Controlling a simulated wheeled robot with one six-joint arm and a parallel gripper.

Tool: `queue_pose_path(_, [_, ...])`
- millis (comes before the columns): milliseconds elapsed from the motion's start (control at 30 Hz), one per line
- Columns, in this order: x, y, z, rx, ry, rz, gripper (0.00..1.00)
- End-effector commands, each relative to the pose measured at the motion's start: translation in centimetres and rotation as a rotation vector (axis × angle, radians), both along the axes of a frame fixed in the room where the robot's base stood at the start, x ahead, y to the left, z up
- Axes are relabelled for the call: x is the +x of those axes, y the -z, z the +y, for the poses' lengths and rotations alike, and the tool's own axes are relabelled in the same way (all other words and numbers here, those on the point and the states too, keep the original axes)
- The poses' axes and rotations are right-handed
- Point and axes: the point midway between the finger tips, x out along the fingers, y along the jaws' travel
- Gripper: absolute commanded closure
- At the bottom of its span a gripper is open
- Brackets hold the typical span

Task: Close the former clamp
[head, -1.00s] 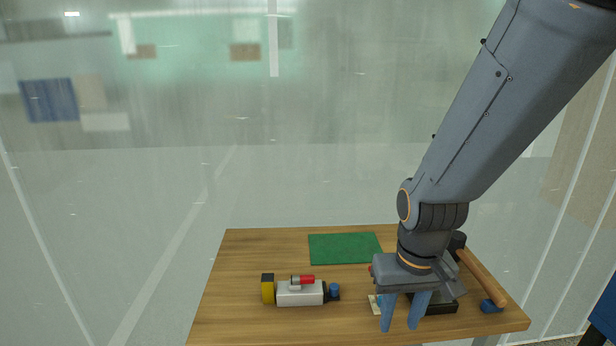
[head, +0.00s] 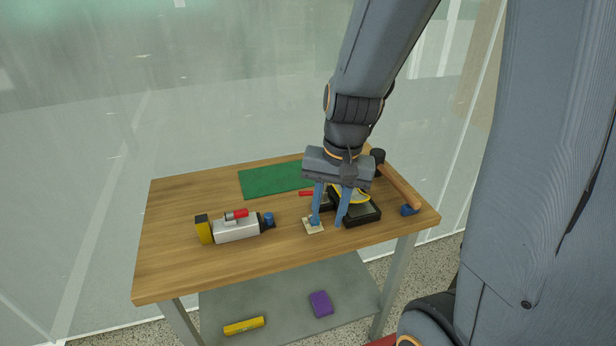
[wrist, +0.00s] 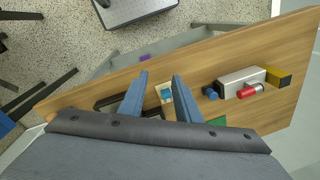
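My gripper (head: 327,225) has its two fingers apart, pointing down over the right half of the table. In the wrist view my gripper (wrist: 162,75) shows a small blue block (wrist: 166,93) on a cream plate (wrist: 168,107) between the fingers. The cream plate (head: 313,231) is at the left fingertip in the head view; I cannot tell whether they touch. Beside the right finger is a black fixture (head: 366,212) with a yellow curved part (head: 350,193). A red bar (head: 306,193) shows left of it. I cannot tell which part is the former clamp or its state.
A silver block (head: 236,230) with a red lever, yellow end and blue knob lies at left. A green mat (head: 270,180) lies behind. A mallet (head: 400,188) lies at the right edge. The lower shelf (head: 285,310) holds a yellow bar (head: 244,326) and a purple block (head: 320,304).

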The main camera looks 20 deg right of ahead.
Motion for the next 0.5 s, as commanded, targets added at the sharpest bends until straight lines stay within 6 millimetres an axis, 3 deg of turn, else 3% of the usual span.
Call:
queue_pose_path(100, [4.2,-1.7,-1.4,0.14,0.432,0.049,0.7])
queue_pose_path(233, [8.4,-3.2,-3.0,0.289,0.812,0.101,0.7])
queue_pose_path(333, [10.5,-4.0,-3.9,0.367,0.988,0.131,0.7])
queue_pose_path(500, [11.6,-3.6,-4.2,0.407,1.074,0.15,0.7])
